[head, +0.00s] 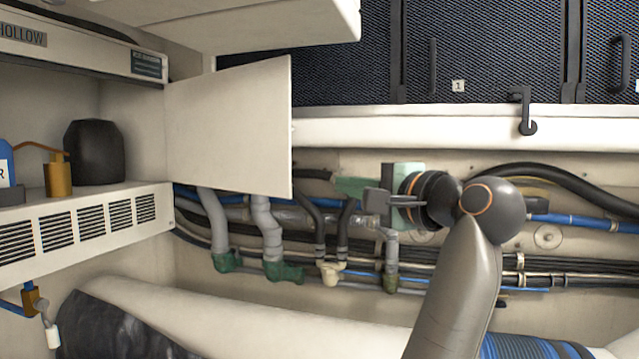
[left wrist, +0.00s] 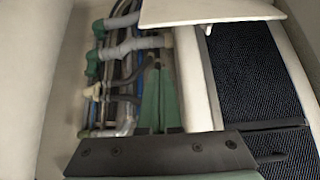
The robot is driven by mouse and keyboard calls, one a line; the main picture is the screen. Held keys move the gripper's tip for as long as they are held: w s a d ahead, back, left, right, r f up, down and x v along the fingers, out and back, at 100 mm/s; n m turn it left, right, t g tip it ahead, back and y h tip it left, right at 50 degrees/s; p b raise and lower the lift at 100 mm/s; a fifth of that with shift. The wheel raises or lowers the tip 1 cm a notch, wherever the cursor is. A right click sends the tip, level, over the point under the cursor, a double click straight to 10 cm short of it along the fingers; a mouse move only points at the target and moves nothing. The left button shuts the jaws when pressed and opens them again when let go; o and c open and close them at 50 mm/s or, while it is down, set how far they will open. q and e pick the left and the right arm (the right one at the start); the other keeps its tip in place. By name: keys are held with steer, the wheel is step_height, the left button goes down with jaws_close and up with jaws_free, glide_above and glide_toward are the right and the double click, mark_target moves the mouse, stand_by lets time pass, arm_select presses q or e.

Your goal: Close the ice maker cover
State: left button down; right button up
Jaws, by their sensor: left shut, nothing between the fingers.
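The ice maker cover (head: 230,126) is a flat cream panel standing swung open at the right side of an open compartment at the left of the head view. In the left wrist view the pale panel (left wrist: 205,10) crosses the top edge. My left gripper (head: 340,186) is to the right of the cover's free edge, a little apart from it, in front of the pipes. In the left wrist view its green fingers (left wrist: 160,75) lie together, shut and empty. My right gripper is not in view.
The open compartment holds a black container (head: 94,152), a brass fitting (head: 59,179) and part of a blue bottle (head: 6,163). A vented ledge (head: 90,225) runs below. Pipes and hoses (head: 265,230) line the wall behind my gripper. A white overhead locker (head: 230,22) juts out above.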

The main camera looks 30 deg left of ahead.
arm_select(q)
steer(key=a+p, duration=0.1)
steer(key=a, duration=0.8)
steer(key=shift+p, duration=0.4)
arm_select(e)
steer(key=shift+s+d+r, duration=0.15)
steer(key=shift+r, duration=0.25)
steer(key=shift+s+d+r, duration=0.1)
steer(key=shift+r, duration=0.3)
arm_select(q)
steer(key=shift+s, duration=0.1)
steer(key=shift+s+a, duration=0.1)
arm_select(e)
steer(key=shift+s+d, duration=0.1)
